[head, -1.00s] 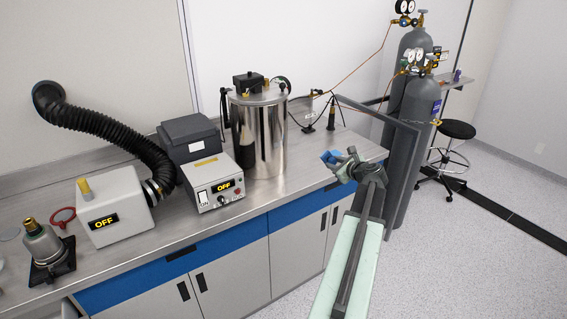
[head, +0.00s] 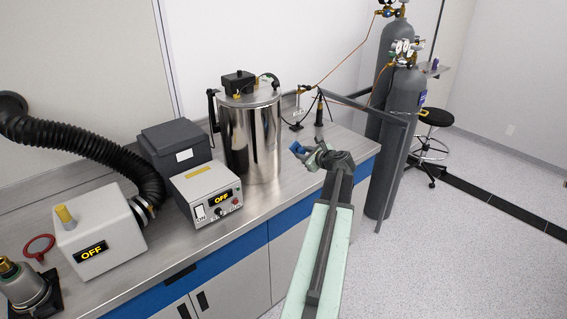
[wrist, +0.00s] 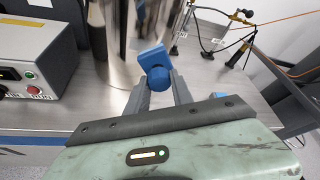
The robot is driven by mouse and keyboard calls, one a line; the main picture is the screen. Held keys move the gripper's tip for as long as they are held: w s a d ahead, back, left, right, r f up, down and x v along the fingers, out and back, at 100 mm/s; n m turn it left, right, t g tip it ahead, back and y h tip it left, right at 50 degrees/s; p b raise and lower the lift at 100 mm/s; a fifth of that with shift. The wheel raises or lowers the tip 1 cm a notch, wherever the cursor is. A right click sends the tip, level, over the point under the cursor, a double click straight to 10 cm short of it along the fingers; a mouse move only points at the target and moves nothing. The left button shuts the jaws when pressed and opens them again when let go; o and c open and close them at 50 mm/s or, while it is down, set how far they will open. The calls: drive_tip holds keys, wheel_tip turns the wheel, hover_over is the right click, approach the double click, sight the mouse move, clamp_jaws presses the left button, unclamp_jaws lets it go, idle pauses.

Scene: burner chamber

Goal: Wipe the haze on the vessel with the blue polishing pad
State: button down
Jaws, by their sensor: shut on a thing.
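The vessel (head: 252,135) is a shiny steel cylinder with a dark box on its lid, standing on the bench. It also fills the upper middle of the wrist view (wrist: 120,45). I cannot make out the haze on its side. My gripper (head: 308,152) is shut on the blue polishing pad (head: 298,147), to the right of the vessel in the head view. In the wrist view the pad (wrist: 152,58) sticks out ahead of the fingertips (wrist: 158,82) and overlaps the vessel's right edge. I cannot tell a touch there; the head view shows them apart.
A control box (head: 207,193) reading OFF stands left of the vessel. A white unit (head: 98,232) with a black hose (head: 95,145) is further left. A small tripod (head: 319,112) stands behind the gripper. A grey frame (head: 397,165) and gas cylinders (head: 402,120) stand at right.

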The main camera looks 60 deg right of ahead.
drive_tip(key=w+a+f+b, duration=0.4)
drive_tip(key=a+f+b, duration=0.1)
drive_tip(key=shift+t, duration=0.3)
drive_tip(key=shift+w+d+r, duration=0.15)
drive_tip(key=shift+w+d, duration=0.2)
drive_tip(key=shift+w, duration=0.5)
drive_tip(key=shift+w+d+r, duration=0.2)
drive_tip(key=shift+w+d, duration=0.2)
drive_tip(key=shift+w, duration=0.45)
drive_tip(key=shift+w+d+r, duration=0.15)
drive_tip(key=shift+w+d, duration=0.2)
drive_tip(key=shift+w, duration=0.5)
drive_tip(key=shift+w+d, duration=0.2)
drive_tip(key=shift+w, duration=0.3)
drive_tip(key=shift+w+d, duration=0.15)
drive_tip(key=shift+w, duration=0.35)
drive_tip(key=s+d, duration=0.1)
drive_tip(key=d, duration=0.5)
drive_tip(key=shift+s, duration=0.3)
